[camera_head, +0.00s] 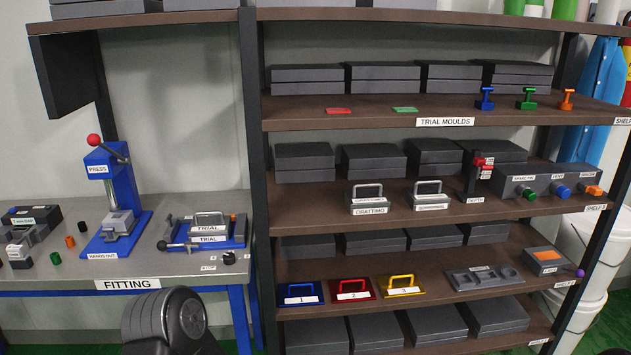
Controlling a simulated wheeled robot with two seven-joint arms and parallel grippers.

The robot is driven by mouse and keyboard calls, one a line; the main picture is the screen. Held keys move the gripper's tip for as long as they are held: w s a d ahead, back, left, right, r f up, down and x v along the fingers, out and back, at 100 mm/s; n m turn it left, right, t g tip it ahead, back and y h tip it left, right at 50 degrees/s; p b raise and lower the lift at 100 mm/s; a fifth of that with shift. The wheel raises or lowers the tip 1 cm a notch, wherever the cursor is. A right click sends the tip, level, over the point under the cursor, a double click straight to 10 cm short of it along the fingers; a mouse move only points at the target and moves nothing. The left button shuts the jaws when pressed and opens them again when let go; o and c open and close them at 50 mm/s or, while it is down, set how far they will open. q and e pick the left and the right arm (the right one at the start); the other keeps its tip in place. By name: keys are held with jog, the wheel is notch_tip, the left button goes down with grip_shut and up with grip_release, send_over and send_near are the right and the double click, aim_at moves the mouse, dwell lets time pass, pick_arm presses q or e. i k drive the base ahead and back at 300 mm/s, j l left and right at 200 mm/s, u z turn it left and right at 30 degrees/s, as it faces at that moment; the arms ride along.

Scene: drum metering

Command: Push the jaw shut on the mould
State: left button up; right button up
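A silver mould (209,228) with a handle on top and labels reading TRIAL sits in a blue clamp fixture (238,238) on the fitting bench at the left. The clamp's jaw and dark screw bar (174,246) are at the mould's left side. At this size I cannot tell whether the jaw touches the mould or stands apart from it. Neither of my grippers shows; only dark rounded parts, apparently my arm, are in view at the bottom left.
A blue press (124,190) with a red knob stands left of the clamp on the bench (180,268). Small dark and orange caps lie nearby. Shelves at the right hold grey boxes, two more handled moulds (368,200) and blue, red and yellow plates (352,289).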

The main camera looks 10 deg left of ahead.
aim_at(170, 225)
jog(key=u, duration=1.3)
jog(key=i+j, duration=0.2)
jog(key=j, duration=0.15)
jog(key=i+j, duration=0.45)
jog(key=j, duration=0.2)
jog(key=z, duration=1.3)
